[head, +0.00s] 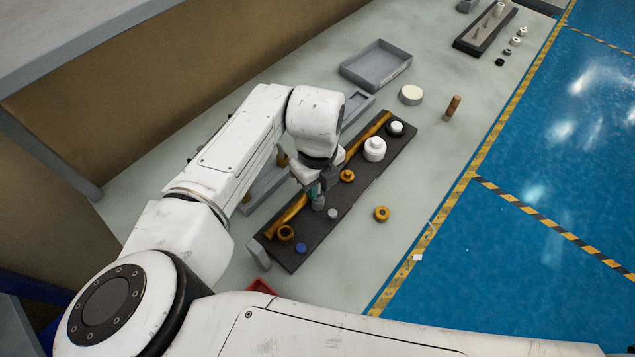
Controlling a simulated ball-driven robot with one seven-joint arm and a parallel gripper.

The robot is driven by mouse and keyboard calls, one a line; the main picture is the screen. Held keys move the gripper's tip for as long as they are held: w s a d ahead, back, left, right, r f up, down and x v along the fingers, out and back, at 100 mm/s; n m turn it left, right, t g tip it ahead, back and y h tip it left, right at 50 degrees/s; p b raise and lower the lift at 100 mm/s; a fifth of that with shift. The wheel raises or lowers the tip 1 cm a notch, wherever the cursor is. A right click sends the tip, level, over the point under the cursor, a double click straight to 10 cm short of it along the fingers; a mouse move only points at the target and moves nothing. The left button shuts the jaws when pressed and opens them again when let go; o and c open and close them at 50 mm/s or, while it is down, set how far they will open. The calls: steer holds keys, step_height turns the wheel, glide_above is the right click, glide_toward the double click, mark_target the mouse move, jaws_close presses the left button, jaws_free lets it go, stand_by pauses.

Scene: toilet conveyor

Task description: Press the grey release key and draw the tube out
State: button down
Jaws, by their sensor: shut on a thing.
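A long dark board (292,262) lies on the bench, with a yellow-brown pipe (290,213) along its far side. My gripper (317,188) points down over the middle of the board. It is shut on a small upright teal-and-grey fitting (318,202), which stands at the board. The fingers and wrist hide its upper part, and I cannot tell the tube and the release key apart here. A small grey round piece (333,214) sits on the board just right of the fitting; whether it is the key is unclear.
On the board are a white knob (375,149), a white-topped black piece (396,128), brass fittings (286,233) and a blue cap (300,248). A brass ring (382,214), a brown peg (453,107) and a grey tray (376,66) lie around it. The bench right of the board is mostly clear.

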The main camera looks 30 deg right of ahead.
steer(key=shift+r+p, duration=0.45)
steer(key=shift+r, duration=0.1)
stand_by(0.7)
steer(key=shift+r+p, duration=1.4)
steer(key=shift+r, duration=0.5)
